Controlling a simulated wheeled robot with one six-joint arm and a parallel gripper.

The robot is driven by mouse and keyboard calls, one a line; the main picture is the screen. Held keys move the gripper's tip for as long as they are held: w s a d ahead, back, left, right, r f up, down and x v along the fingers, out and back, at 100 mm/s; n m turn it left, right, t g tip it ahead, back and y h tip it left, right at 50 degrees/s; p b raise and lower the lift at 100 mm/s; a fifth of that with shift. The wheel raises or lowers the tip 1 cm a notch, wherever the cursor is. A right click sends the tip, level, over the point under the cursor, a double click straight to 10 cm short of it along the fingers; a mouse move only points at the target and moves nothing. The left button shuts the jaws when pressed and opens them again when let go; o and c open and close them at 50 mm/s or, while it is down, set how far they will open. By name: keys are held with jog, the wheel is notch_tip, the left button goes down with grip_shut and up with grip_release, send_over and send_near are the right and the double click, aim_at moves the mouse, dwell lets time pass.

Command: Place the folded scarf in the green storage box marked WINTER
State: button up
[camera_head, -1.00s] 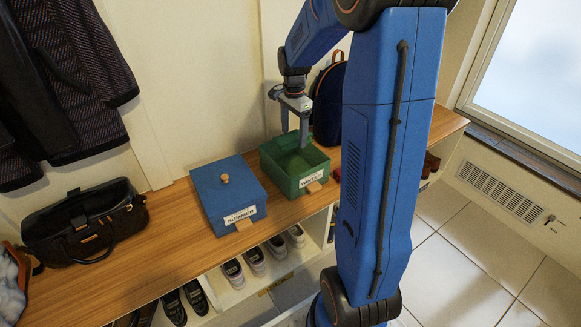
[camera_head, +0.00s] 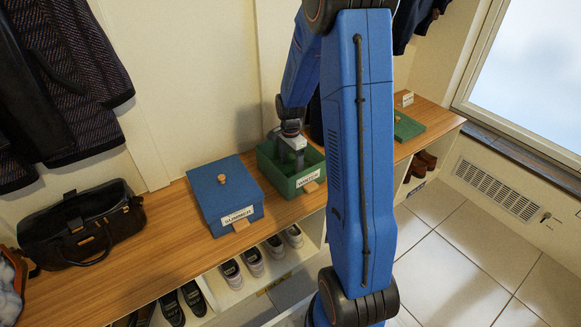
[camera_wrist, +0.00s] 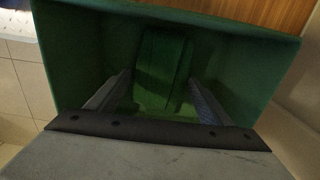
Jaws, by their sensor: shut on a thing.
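The green storage box (camera_head: 267,172) marked WINTER stands open on the wooden bench, partly hidden by my arm in the head view. My gripper (camera_head: 292,165) reaches down inside it. In the wrist view, the box (camera_wrist: 245,70) surrounds both fingers of my gripper (camera_wrist: 160,82). Between them is a dark green folded thing (camera_wrist: 160,62), which looks like the scarf. The gripper is shut on it, low in the box; I cannot tell whether it touches the floor.
A closed blue box (camera_head: 222,190) with a wooden knob stands just left of the green box. A green lid (camera_head: 407,127) lies on the bench to the right. A black bag (camera_head: 82,222) sits at the left. Shoes (camera_head: 253,261) fill cubbies below.

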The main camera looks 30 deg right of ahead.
aim_at(290, 167)
jog(key=shift+f, duration=0.65)
jog(key=o, duration=1.1)
jog(key=shift+f, duration=0.1)
jog(key=shift+c, duration=0.2)
notch_tip(290, 167, up, 12)
jog(key=s+a+r+n+t, duration=0.1)
jog(key=s+a+r+n, duration=0.3)
jog(key=s+a+r, duration=0.3)
jog(key=s+a+r+n+t, duration=0.1)
jog(key=s+a+r+n, duration=0.1)
jog(key=s, duration=0.5)
jog(key=s+a+r+n+t, duration=0.1)
jog(key=s+a+r+n, duration=0.2)
jog(key=s+n, duration=0.4)
jog(key=s+a+r+n+t, duration=0.1)
jog(key=s+a+r+n, duration=0.2)
jog(key=s, duration=0.6)
jog(key=shift+a+n+t, duration=0.4)
jog(key=shift+n, duration=0.3)
